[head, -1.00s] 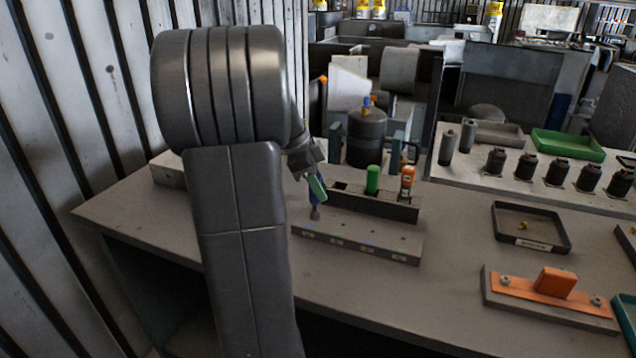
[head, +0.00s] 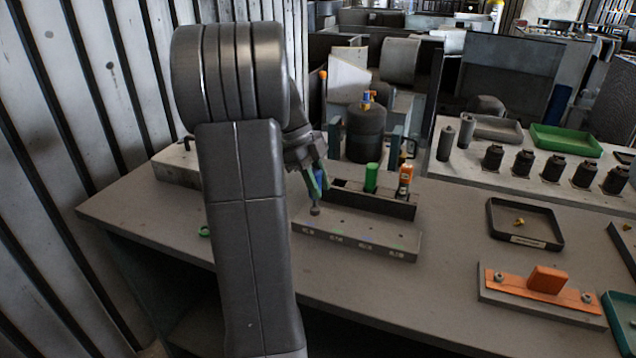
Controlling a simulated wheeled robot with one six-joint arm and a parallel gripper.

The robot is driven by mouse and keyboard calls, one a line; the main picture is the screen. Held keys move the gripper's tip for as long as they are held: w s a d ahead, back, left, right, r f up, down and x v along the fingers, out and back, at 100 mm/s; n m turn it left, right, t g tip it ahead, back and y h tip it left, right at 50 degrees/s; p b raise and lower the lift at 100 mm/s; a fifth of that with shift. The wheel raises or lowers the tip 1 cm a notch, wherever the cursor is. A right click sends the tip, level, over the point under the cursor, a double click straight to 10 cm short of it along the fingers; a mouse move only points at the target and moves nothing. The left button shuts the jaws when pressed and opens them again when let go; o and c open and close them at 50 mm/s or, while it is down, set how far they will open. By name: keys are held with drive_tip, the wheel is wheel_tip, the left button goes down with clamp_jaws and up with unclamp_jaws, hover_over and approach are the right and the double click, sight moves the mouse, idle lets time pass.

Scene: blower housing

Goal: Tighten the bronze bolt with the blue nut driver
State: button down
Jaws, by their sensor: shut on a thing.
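My gripper (head: 318,184) is shut on the blue nut driver (head: 322,177), above the left end of a long grey block (head: 375,240). Only a small patch of the driver's blue handle shows between the fingers. A small dark round piece (head: 315,210) sits below the fingers at the block's top; I cannot tell whether it is the driver's socket or a bolt head. A small yellowish bolt-like piece (head: 519,222) lies in a dark labelled tray (head: 553,240) on the right. I cannot tell which piece is the bronze bolt.
A dark rack (head: 395,206) behind the block holds a green-handled (head: 371,177) and an orange-handled tool (head: 406,180). A dark cylinder (head: 366,137) stands behind it. An orange bracket (head: 548,280) sits front right. A green ring (head: 204,232) lies left of my arm. Table between block and tray is clear.

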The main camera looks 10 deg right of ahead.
drive_tip(key=shift+r+p, duration=2.9)
drive_tip(key=shift+r, duration=0.95)
drive_tip(key=shift+f, duration=0.1)
